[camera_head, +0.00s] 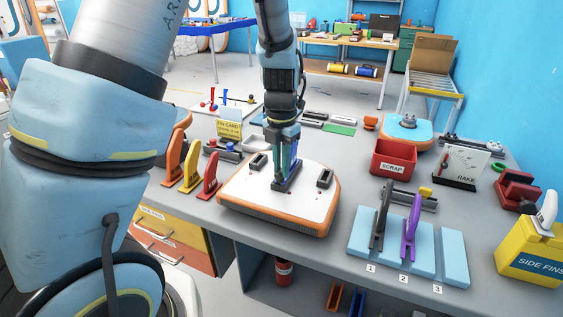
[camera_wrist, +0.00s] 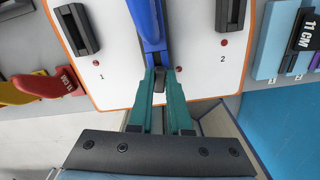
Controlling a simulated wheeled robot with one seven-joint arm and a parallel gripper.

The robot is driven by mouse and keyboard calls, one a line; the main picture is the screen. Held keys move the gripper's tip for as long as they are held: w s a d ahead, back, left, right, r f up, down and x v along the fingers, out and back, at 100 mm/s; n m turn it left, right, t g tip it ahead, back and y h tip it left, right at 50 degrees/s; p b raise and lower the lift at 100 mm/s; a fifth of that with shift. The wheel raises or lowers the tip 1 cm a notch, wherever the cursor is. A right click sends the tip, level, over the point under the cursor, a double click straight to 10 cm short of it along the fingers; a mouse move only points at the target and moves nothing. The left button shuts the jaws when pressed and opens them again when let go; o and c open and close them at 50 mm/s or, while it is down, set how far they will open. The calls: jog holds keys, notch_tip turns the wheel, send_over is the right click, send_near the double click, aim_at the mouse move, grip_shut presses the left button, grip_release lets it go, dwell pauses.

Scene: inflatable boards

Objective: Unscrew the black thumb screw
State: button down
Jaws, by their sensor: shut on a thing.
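The inflatable board (camera_head: 238,198) with an orange rim lies on the bench; its white top also shows in the wrist view (camera_wrist: 203,75). A blue fin (camera_wrist: 147,22) stands at the board's middle, in a dark box (camera_head: 290,184). My gripper (camera_head: 284,160) points down over this box. In the wrist view, its teal fingers (camera_wrist: 160,76) are closed around a small dark piece, apparently the black thumb screw (camera_wrist: 159,82), at the near end of the fin. The fingers largely hide it, so its thread and seat cannot be seen.
Two dark side boxes (camera_head: 258,160) (camera_head: 324,178) flank the middle. Orange, yellow and red fins (camera_head: 209,180) stand left. A blue rack (camera_head: 370,236) with fins, a red scrap bin (camera_head: 394,158) and a yellow side-fins box (camera_head: 530,254) stand right.

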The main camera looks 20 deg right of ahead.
jog(key=shift+a+f+n+p, duration=0.1)
jog(key=shift+n+p, duration=0.8)
jog(key=shift+n, duration=0.1)
jog(key=shift+n+p, duration=0.4)
jog(key=shift+p, duration=0.2)
jog(key=shift+n+p, duration=1)
jog(key=shift+p, duration=0.2)
jog(key=shift+n, duration=0.3)
jog(key=shift+a+n+p, duration=0.1)
jog(key=shift+n+p, duration=0.4)
jog(key=shift+p, duration=0.2)
jog(key=n, duration=0.2)
jog(key=shift+n, duration=0.3)
